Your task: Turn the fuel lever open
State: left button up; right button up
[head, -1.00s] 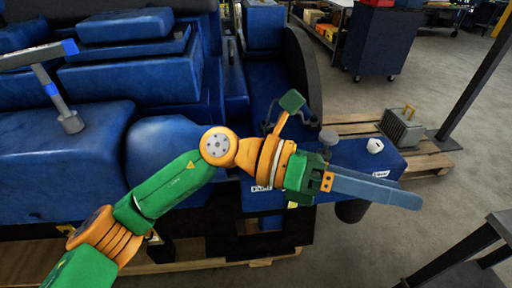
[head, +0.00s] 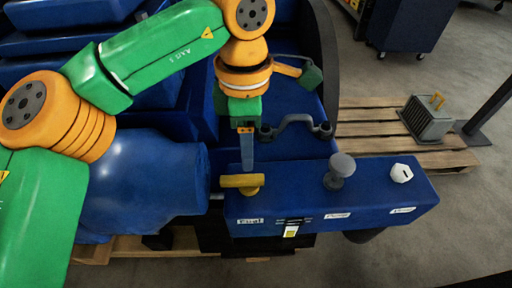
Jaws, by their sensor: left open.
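The fuel lever (head: 240,182) is a small yellow bar on a short post, on top of the blue control box (head: 300,212) behind its "Fuel" label. It lies roughly left to right in the head view. My left gripper (head: 247,166) points down, with its grey-blue fingers just behind the lever, their tips close to it or over it. The fingers overlap in this view, and I cannot tell whether they touch the lever. The gripper is open. My right gripper is out of view.
A grey round knob (head: 341,170) and a white knob (head: 401,173) stand on the same box, to the right of the lever. A grey curved handle (head: 297,121) is behind. The blue engine body (head: 150,180) lies left. A pallet (head: 375,130) carries a grey canister (head: 427,118).

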aim_at(244, 178)
pick_arm(q)
jog(key=s+f, duration=0.1)
jog(key=f, duration=0.1)
jog(key=s+a+f, duration=0.1)
jog(key=s+f, duration=0.1)
jog(key=shift+a+p, duration=0.15)
jog(key=shift+p, duration=0.15)
jog(key=shift+w+d+f, duration=0.2)
jog(key=shift+w+f, duration=0.2)
jog(key=shift+f, duration=0.4)
jog(key=shift+w+d+f, duration=0.1)
jog(key=shift+w, duration=0.15)
jog(key=shift+s, duration=0.2)
jog(key=c, duration=0.7)
grip_shut()
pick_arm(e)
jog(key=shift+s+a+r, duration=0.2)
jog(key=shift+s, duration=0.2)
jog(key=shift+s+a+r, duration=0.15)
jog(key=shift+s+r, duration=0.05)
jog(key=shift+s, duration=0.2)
